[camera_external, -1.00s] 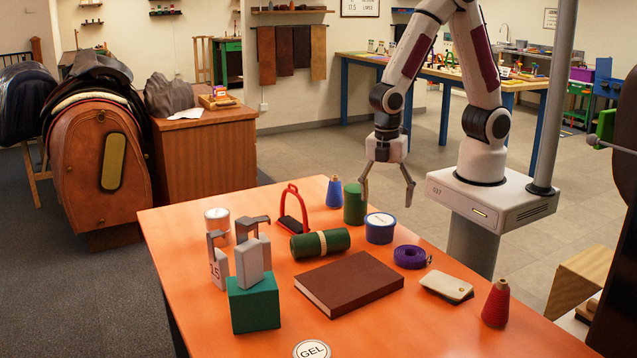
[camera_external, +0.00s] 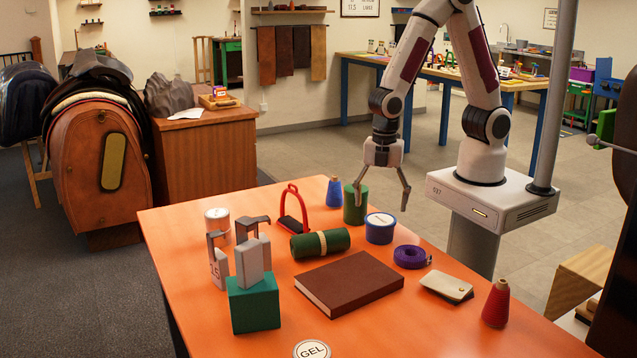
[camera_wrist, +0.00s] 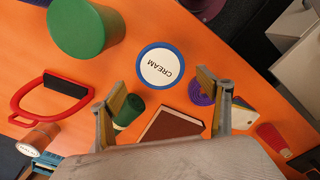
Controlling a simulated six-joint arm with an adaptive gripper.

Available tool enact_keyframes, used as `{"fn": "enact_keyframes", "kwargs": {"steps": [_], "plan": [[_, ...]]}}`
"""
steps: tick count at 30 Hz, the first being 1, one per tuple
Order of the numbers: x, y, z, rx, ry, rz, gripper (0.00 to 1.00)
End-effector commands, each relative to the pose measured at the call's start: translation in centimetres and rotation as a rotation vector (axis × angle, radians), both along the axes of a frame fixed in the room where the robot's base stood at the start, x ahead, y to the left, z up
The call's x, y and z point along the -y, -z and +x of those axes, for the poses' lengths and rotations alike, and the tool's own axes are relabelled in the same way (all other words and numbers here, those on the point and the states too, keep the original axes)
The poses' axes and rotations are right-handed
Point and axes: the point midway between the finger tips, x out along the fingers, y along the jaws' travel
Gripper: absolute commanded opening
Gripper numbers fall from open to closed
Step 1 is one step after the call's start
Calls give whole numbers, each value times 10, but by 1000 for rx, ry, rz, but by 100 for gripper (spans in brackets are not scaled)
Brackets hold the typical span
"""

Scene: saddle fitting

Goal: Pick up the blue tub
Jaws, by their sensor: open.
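The blue tub (camera_external: 380,228) is a short round tub with a white lid and stands upright on the orange table. In the wrist view the tub (camera_wrist: 160,66) shows its lid marked CREAM, above and between my fingers in the picture. My gripper (camera_external: 380,198) is open and empty above the table, over the tub's area and apart from it. In the wrist view my gripper's fingers (camera_wrist: 164,98) are spread wide at left and right.
A green cylinder (camera_external: 355,204) stands close to the tub's left, with a blue cone (camera_external: 334,192) behind it. A purple roll (camera_external: 410,257) lies at the right front. A brown book (camera_external: 348,283), green roll (camera_external: 320,243) and red stirrup (camera_external: 294,210) are nearby.

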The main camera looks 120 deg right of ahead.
Motion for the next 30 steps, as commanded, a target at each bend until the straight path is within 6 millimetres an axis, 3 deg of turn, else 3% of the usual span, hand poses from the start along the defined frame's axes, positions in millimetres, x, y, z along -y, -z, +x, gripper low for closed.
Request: {"fn": "enact_keyframes", "kwargs": {"steps": [6, 20, 30], "plan": [[0, 12, -1, -1, 0, 0, 77], [0, 15, -1, -1, 0, 0, 77], [2, 40, -4, -4, 1, 1, 77]]}}
